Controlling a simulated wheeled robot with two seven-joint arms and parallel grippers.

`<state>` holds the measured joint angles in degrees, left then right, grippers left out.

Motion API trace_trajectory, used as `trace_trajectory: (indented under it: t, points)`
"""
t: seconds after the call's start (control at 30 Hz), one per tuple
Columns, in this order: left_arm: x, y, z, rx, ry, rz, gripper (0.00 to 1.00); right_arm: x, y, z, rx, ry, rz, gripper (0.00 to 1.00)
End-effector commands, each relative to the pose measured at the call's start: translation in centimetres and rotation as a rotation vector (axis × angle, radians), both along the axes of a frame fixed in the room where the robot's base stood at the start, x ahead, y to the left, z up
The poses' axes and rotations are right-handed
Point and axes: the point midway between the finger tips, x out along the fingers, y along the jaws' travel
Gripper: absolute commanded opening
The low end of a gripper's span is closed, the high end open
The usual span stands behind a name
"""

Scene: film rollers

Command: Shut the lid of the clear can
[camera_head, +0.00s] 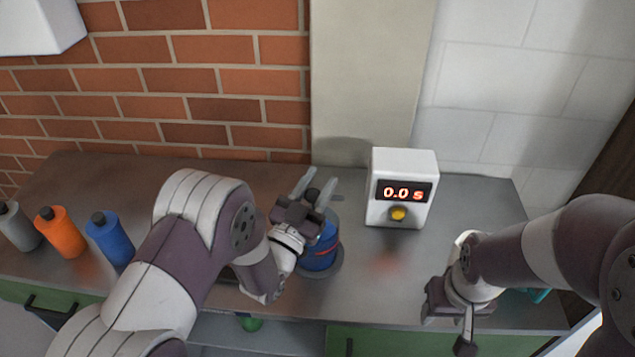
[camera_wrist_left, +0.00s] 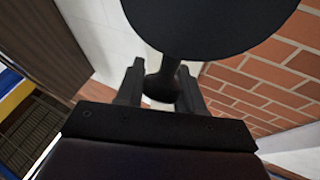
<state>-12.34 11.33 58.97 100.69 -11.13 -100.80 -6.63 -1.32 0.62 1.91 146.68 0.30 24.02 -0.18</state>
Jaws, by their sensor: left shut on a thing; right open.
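The can (camera_head: 325,246) stands on the counter right beside my left gripper, on a dark round base. My left gripper (camera_head: 316,190) is at the can's top, shut on a black knob. In the left wrist view the knob (camera_wrist_left: 162,86) sits between the two fingers and joins a wide black disc, the lid (camera_wrist_left: 210,22). I cannot tell whether the lid touches the can's rim. My right gripper (camera_head: 448,322) is open and empty, low over the counter's front edge.
A white timer box (camera_head: 402,166) reading 0.0 s, with a yellow button, stands behind and right of the can. Grey (camera_head: 17,228), orange (camera_head: 60,233) and blue (camera_head: 110,240) bottles stand at the left. A teal thing (camera_head: 541,295) shows behind my right arm. The counter right of the timer is clear.

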Motion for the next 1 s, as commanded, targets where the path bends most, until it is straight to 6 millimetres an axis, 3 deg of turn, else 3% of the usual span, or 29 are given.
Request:
trace_trajectory:
  t: [0.13,0.17,0.2,0.6,1.0]
  points:
    - [0.0,0.0,-0.1,0.001,0.003,-0.002,0.0,0.0,0.0,0.0,0.0,0.0,0.0,0.51]
    - [0.0,0.0,-0.1,0.001,0.003,-0.002,0.44,0.0,0.0,0.0,0.0,0.0,0.0,0.51]
    - [0.0,0.0,-0.1,0.001,0.003,-0.002,0.57,0.0,0.0,0.0,0.0,0.0,0.0,0.51]
    - [-0.7,0.3,-0.5,0.001,0.003,0.0,0.57,0.0,0.0,-0.3,0.0,0.0,0.0,0.51]
    - [-8.7,3.9,-3.7,0.001,0.004,0.001,0.57,0.0,0.0,-2.7,0.0,0.0,0.0,0.51]
